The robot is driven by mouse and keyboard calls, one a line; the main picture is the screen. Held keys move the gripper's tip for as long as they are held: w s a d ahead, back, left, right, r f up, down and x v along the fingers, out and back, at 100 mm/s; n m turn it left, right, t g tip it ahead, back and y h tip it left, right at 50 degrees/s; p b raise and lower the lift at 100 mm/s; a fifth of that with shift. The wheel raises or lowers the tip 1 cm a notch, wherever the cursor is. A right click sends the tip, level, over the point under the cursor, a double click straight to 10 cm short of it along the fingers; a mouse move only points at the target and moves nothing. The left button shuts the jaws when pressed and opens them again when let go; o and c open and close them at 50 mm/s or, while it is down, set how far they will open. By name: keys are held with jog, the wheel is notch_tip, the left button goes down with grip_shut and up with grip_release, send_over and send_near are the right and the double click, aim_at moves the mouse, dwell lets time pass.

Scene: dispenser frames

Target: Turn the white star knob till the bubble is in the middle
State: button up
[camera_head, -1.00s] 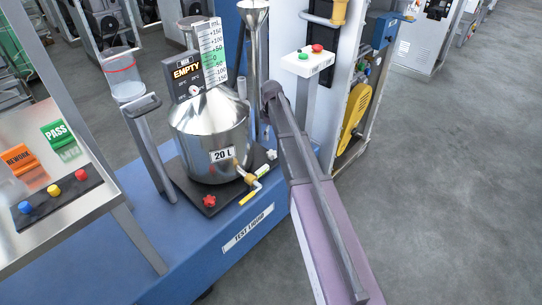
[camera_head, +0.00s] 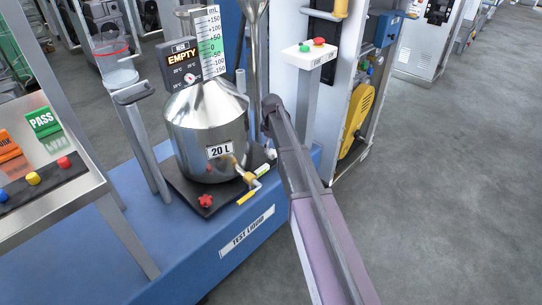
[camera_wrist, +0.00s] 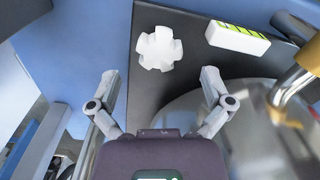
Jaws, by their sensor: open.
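The white star knob (camera_wrist: 159,48) lies in the wrist view on the dark base plate (camera_wrist: 190,78), near its corner. It also shows in the head view (camera_head: 271,154) at the plate's right end, partly behind my arm. My gripper (camera_wrist: 159,76) is open and empty, with its fingertips either side of the knob's line and short of it in the picture. A white level with a yellow-green vial (camera_wrist: 240,38) sits right of the knob. I cannot make out where its bubble is. In the head view my arm hides the gripper's fingers.
The steel 20 L vessel (camera_head: 206,128) stands on the plate close by, with a brass valve (camera_head: 243,172) at its front. A red star knob (camera_head: 205,201) is at the plate's front corner. A post with a button box (camera_head: 309,54) stands behind my arm.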

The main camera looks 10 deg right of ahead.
aim_at(272, 153)
jog(key=shift+f+b, duration=1.15)
jog(key=shift+f, duration=0.25)
jog(key=c, duration=1.1)
